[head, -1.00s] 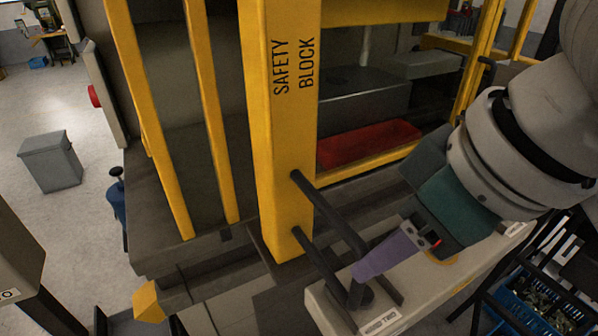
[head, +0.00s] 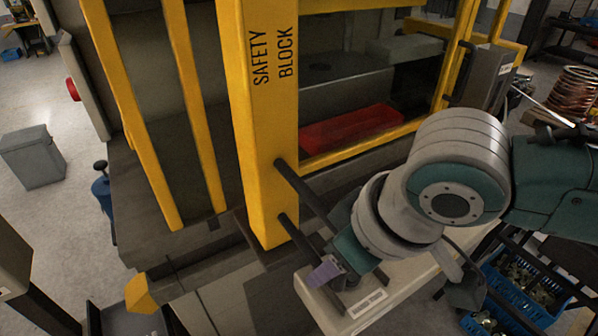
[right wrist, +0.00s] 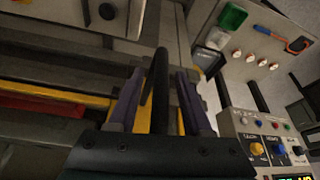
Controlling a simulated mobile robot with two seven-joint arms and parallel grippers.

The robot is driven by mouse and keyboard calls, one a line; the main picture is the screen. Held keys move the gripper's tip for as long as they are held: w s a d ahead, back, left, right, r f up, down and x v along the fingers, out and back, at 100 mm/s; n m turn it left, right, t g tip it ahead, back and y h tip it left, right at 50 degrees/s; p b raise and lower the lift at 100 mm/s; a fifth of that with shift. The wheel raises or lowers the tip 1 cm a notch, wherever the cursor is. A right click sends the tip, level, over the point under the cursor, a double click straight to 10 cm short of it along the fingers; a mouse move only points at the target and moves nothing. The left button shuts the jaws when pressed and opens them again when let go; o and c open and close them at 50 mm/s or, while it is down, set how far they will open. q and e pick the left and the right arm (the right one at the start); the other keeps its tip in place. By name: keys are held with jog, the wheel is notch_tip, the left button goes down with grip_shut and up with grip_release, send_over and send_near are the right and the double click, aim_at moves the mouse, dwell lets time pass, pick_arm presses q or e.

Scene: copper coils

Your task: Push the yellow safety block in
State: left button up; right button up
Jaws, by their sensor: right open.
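The yellow safety block (head: 265,130) stands upright as a tall post marked SAFETY BLOCK in the head view. Two dark handle bars (head: 300,184) stick out from its lower front toward my right gripper (head: 328,273). That gripper has purple fingers and sits at the outer end of the handle, low on the block's right. In the right wrist view my right gripper (right wrist: 160,95) is open. A dark bar (right wrist: 160,75) runs between its spread fingers; I cannot tell if they touch it. My left gripper is not in view.
A pale control box (head: 385,285) lies just below the gripper. A red block (head: 350,128) rests inside the yellow-framed press. Blue crates (head: 510,285) stand at lower right. A panel with knobs (right wrist: 270,145) is at right in the wrist view.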

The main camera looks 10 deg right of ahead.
grip_shut()
dwell(1.4)
